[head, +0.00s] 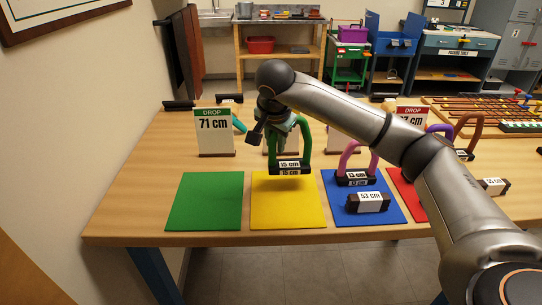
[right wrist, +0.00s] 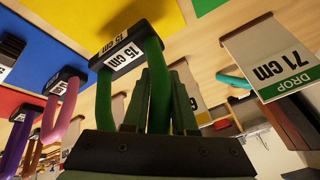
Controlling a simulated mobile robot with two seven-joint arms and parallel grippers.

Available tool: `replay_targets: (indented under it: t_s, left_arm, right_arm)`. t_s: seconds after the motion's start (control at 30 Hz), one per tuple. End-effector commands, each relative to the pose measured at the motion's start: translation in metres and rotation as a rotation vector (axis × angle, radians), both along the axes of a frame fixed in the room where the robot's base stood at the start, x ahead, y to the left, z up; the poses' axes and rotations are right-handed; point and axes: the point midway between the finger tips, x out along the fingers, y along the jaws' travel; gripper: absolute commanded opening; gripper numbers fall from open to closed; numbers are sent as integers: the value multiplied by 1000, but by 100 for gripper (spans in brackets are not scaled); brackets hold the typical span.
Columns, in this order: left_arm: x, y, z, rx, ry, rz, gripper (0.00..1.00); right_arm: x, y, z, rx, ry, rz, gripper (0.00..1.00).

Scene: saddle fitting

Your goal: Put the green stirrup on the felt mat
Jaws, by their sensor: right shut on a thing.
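The green stirrup (head: 306,143) is an arched loop with a dark tread marked "15 cm". My right gripper (head: 290,122) is shut on its upper part and holds it upright over the back part of the yellow mat (head: 289,212). In the right wrist view the stirrup (right wrist: 103,100) stretches out from the fingers (right wrist: 168,85), its tread toward the yellow surface. Whether the tread touches the mat or hangs just above it, I cannot tell. A green mat (head: 205,205) lies to the left. My left gripper is out of view.
A pink stirrup (head: 345,158) and a "53 cm" block (head: 367,202) are on the blue mat (head: 390,211); a red mat (head: 405,190) lies farther right, partly behind my arm. Drop signs, one reading "71 cm" (head: 214,133), stand behind. The green mat is clear.

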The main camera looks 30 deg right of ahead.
Motion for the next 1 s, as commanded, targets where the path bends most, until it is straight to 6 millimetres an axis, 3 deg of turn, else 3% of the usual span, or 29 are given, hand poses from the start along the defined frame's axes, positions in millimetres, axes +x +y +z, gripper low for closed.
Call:
replay_targets:
  t_s: [0.23,0.43,0.77,0.8,1.0]
  left_arm:
    - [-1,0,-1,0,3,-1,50]
    - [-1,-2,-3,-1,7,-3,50]
    - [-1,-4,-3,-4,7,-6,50]
    - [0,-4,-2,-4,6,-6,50]
    - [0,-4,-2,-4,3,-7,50]
  right_arm:
    - [10,7,-14,1,0,0,0]
    - [11,6,-43,0,0,-1,0]
    - [11,6,-46,0,-2,0,0]
    - [11,6,-46,0,-2,-1,29]
    - [10,6,-46,0,-2,-1,51]
